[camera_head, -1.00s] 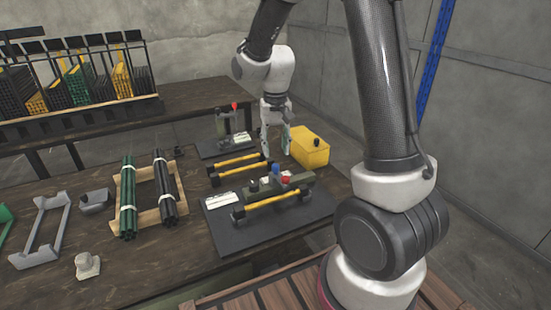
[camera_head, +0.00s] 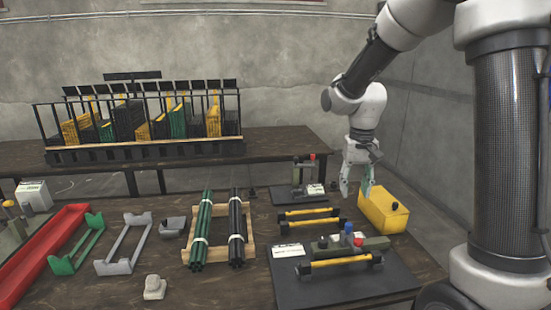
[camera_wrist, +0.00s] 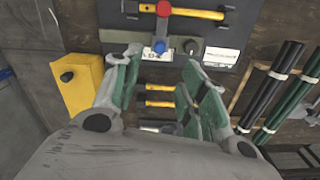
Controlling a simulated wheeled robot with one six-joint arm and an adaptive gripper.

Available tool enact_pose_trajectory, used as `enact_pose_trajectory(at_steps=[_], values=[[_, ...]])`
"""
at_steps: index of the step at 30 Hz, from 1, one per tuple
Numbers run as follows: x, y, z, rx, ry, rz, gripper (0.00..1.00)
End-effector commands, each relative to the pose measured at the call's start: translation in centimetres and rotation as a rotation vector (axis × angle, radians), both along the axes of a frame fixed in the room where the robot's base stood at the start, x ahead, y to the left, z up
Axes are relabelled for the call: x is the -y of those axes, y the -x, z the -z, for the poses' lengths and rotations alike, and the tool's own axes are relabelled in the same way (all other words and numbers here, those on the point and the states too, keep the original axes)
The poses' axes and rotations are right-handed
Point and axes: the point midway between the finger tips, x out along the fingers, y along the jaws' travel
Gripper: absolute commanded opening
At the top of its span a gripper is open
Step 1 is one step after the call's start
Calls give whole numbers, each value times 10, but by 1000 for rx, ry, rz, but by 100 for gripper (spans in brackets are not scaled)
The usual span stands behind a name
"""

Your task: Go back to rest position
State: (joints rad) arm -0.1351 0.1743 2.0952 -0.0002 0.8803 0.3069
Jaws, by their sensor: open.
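My gripper (camera_head: 357,188) is open and empty. It hangs fingers down above the table, between the small press at the back and the yellow box (camera_head: 384,211). In the wrist view my gripper (camera_wrist: 160,80) shows its two green-padded fingers spread apart, with nothing between them. Beneath and ahead of it are the yellow-handled bars (camera_head: 310,219) and the rivet press (camera_head: 345,246) with blue and red knobs on a dark base plate (camera_head: 300,290). The yellow box also shows in the wrist view (camera_wrist: 80,85), left of the fingers.
Green and black rod bundles (camera_head: 219,229) lie on a wooden rack. Grey (camera_head: 125,245) and green (camera_head: 78,246) brackets and a red tray (camera_head: 42,245) lie to the left. A back table (camera_head: 290,142) carries a divided rack (camera_head: 150,150) of yellow, green and black parts.

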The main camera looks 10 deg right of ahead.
Motion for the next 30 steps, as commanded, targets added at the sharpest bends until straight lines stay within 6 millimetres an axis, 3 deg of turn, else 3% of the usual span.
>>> enact_pose_trajectory(at_steps=[3,11,18,24,30], values=[[6,39,6,-63,4,-98,42],[28,124,-42,21,-3,-206,42],[47,200,-78,194,8,-217,42],[55,227,-97,332,22,-184,42],[57,231,-108,384,29,-169,42]])
